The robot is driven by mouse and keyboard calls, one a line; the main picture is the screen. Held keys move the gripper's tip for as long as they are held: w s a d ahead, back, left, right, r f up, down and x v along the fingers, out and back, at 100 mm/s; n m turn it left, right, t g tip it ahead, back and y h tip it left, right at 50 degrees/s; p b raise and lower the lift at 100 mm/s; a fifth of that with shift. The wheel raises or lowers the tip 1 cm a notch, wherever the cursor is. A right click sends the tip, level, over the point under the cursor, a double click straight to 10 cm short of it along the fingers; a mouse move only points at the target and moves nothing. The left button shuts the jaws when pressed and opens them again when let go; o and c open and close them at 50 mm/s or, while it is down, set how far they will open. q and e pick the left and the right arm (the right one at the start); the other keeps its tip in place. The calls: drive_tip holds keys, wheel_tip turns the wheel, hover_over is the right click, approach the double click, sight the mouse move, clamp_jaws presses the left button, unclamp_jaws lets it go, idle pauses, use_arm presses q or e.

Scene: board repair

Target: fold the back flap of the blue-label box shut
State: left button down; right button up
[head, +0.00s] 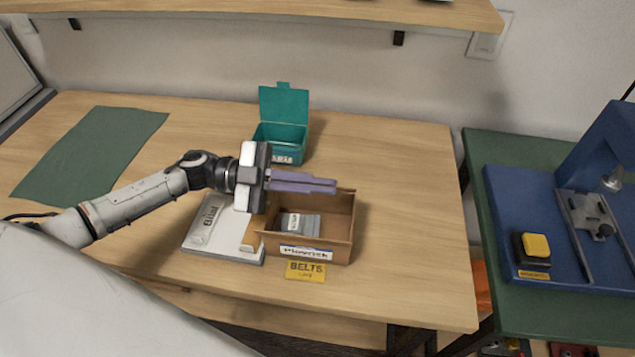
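The blue-label box (340,243) is an open brown cardboard box on the wooden table, with a white and blue label (306,253) on its front. A grey item with a white tag (300,223) lies inside it. A flap sticks out at its left side. My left gripper (336,186) is over the back edge of the box, its purple-grey fingers pointing right. The fingers lie together with nothing visible between them. They cover much of the back edge, so I cannot tell how the back flap stands. My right gripper is not in view.
A teal box (283,104) with its lid up stands behind. A white tray (222,250) with a grey labelled part is left of the cardboard box. A yellow "BELTS" card (305,271) lies in front. A green mat (95,150) is at left. The table's right side is clear.

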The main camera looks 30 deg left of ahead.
use_arm(q)
drive_tip(key=shift+s+d+f+m+b, duration=0.1)
drive_tip(key=shift+s+f+m+b, duration=0.15)
drive_tip(key=shift+f+m+b, duration=0.25)
drive_tip(key=shift+s+f+m+b, duration=0.15)
drive_tip(key=shift+s+m+b, duration=0.15)
drive_tip(key=shift+m, duration=0.4)
drive_tip(key=shift+s+f+m+b, duration=0.15)
drive_tip(key=shift+f+m+b, duration=0.15)
drive_tip(key=shift+m, duration=0.3)
drive_tip(key=shift+s+d+f+m+b, duration=0.15)
drive_tip(key=shift+m+b, duration=0.25)
drive_tip(key=shift+m, duration=0.2)
drive_tip(key=shift+s+m, duration=0.1)
drive_tip(key=shift+m, duration=0.4)
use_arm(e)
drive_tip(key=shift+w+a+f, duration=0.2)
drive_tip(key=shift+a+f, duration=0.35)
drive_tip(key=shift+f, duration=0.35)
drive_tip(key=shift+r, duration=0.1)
use_arm(q)
drive_tip(key=c, duration=2)
unclamp_jaws()
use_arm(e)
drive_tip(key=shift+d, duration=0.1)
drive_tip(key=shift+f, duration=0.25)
